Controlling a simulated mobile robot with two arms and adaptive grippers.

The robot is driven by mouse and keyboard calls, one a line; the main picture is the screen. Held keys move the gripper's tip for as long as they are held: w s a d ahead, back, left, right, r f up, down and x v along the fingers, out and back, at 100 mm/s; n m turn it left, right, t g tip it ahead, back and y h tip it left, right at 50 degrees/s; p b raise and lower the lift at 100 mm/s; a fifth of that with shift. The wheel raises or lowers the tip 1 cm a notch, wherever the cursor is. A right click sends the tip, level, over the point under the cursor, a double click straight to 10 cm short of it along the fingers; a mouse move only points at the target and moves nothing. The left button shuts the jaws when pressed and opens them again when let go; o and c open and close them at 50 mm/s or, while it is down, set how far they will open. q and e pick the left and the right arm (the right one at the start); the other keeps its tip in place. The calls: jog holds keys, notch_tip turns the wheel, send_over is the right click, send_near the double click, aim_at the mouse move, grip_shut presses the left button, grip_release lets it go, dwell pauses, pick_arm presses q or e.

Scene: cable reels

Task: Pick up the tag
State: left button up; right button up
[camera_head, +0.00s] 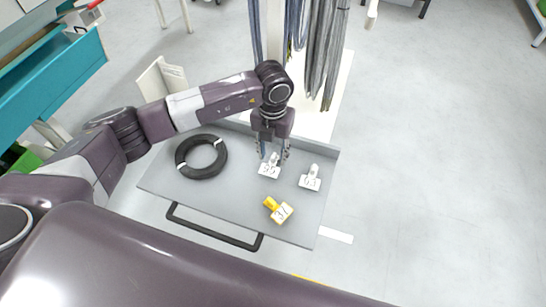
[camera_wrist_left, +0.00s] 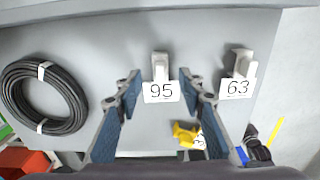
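A white tag marked 95 (camera_head: 269,170) stands on the grey cart top (camera_head: 240,215). In the left wrist view the 95 tag (camera_wrist_left: 161,90) sits between and beyond the spread fingers. My left gripper (camera_head: 272,154) is open and points down just above this tag; I see no contact. A white tag marked 63 (camera_head: 310,180) stands to its right, also in the wrist view (camera_wrist_left: 238,82). A yellow tag marked 31 (camera_head: 280,211) stands nearer the front edge; the right finger partly hides it in the wrist view (camera_wrist_left: 186,134). My right gripper is not in view.
A black cable coil (camera_head: 180,165) with white ties lies on the cart's left side. The cart has a black handle (camera_head: 215,234) in front. Grey cables (camera_head: 330,50) hang behind it. A teal cabinet (camera_head: 65,75) stands at the left. Floor to the right is clear.

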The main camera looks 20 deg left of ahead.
aim_at(272, 165)
pick_arm(q)
jog(key=shift+f, duration=1.25)
jog(key=c, duration=0.9)
jog(key=shift+c, duration=0.2)
pick_arm(e)
jog(key=shift+r, duration=0.4)
